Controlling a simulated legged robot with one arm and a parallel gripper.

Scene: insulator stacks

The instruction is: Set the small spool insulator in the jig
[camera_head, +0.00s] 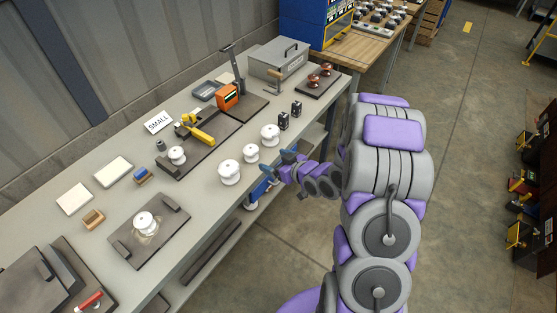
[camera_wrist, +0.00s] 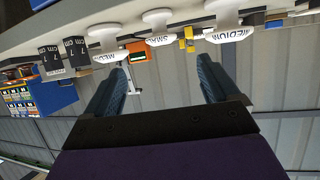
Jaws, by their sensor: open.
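Three white spool insulators stand in a row near the bench's front edge. The middle one, the small spool insulator (camera_head: 251,153), reads "SMALL" upside down in the wrist view (camera_wrist: 158,22); its neighbours, a medium spool (camera_head: 229,172) and another medium spool (camera_head: 270,135), read "MEDIUM". My gripper (camera_head: 280,163) is open and empty, just in front of the row at the bench edge. In the wrist view its blue fingers (camera_wrist: 160,70) are wide apart, with the small spool beyond them. A dark plate with a yellow clamp, seemingly the jig (camera_head: 202,135), stands behind the row, with a white spool (camera_head: 177,155) on its near end.
A "SMALL" card (camera_head: 158,122) lies behind the clamp. Two black blocks (camera_head: 283,121) stand right of the row. A dark tray (camera_head: 122,247) holds another spool (camera_head: 145,222). An orange device (camera_head: 228,96) and a grey case (camera_head: 279,58) stand farther back.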

